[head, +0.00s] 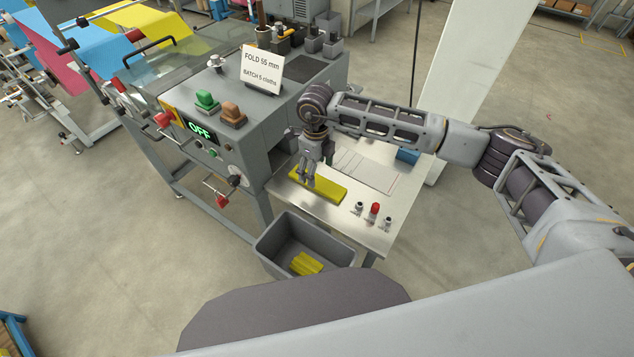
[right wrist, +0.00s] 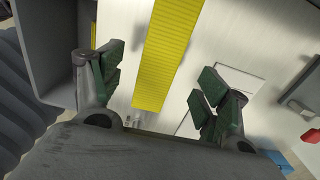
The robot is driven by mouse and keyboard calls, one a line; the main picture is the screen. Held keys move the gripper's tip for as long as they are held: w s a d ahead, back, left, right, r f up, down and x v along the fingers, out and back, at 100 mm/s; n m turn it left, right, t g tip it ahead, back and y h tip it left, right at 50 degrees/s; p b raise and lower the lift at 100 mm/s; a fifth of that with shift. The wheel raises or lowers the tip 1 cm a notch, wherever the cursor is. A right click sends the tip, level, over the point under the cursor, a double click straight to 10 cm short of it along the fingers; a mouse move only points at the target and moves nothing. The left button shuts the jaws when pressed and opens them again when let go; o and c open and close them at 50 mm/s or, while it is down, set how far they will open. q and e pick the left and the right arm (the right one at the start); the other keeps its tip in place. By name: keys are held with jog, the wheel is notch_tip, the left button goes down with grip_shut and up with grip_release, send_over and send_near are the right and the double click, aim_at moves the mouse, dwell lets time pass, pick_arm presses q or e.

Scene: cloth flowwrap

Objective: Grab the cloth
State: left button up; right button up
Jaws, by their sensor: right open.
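A yellow folded cloth (head: 326,194) lies flat as a long strip on the metal table (head: 372,236). In the right wrist view the cloth (right wrist: 165,55) runs from the top edge down between my finger pads. My right gripper (head: 306,181) points down over the left part of the cloth. In the wrist view its fingers (right wrist: 157,82) are spread wide on either side of the cloth with gaps, and nothing is held. I cannot tell the exact height above the cloth. My left gripper is not in view.
A grey bin (head: 276,242) with yellow cloth (head: 306,264) inside stands below the table's front left. A machine (head: 290,90) showing OFF stands to the left. Small knobs, one red (head: 374,209), stand on the table right of the cloth. A blue block (head: 407,155) sits behind.

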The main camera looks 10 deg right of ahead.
aim_at(317, 181)
jog(key=shift+d+f+p, duration=0.1)
jog(key=shift+f+p, duration=0.6)
jog(key=shift+f, duration=1.75)
jog(key=shift+c, duration=0.4)
jog(key=c, duration=0.7)
